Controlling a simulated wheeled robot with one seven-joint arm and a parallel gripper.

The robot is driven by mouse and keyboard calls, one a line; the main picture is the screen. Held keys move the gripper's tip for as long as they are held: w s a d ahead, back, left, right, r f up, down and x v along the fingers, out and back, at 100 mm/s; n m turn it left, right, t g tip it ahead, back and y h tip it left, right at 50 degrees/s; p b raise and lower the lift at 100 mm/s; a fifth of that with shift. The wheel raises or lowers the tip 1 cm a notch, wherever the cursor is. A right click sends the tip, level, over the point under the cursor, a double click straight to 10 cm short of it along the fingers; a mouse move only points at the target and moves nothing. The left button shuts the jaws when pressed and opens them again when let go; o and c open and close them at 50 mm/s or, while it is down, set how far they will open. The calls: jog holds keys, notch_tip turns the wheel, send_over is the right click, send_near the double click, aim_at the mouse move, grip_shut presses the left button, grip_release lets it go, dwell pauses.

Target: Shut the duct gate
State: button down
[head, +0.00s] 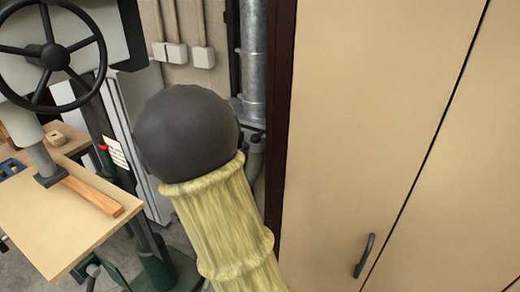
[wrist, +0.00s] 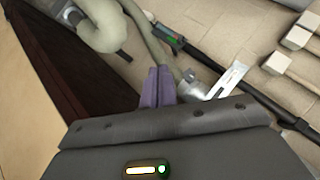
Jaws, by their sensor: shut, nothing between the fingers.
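In the wrist view the duct gate shows as a pale metal slide plate (wrist: 228,80) with a slot. It sticks out at a slant beside a silvery collar (wrist: 196,84) at the end of a grey-green hose (wrist: 160,55). My gripper (wrist: 157,72) has its two purple fingers together, empty, just left of the collar and plate; I cannot tell whether they touch the hose. In the head view the galvanised duct (head: 253,60) runs down the wall behind my arm. My arm's dark ball and yellow sleeve hide my gripper there, and the gate is not clear.
A tan cabinet (head: 370,120) with a dark handle (head: 364,256) fills the right of the head view. A machine with a black handwheel (head: 52,57) and a wooden table (head: 60,215) stands left. Wall boxes (head: 203,57) and a dark pipe (wrist: 215,58) are near the duct.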

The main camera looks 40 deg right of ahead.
aim_at(258, 136)
jog(key=d+r+m+h+b, duration=0.1)
jog(key=d+r+m+h, duration=0.6)
jog(key=d+m+h, duration=0.3)
jog(key=shift+s+d+m+g, duration=0.3)
jog(key=shift+s+d+m, duration=0.15)
jog(key=shift+d+m, duration=0.5)
jog(key=shift+a, duration=0.1)
jog(key=p+x, duration=0.2)
jog(key=x, duration=0.8)
jog(key=shift+r, duration=0.15)
jog(key=shift+w, duration=0.15)
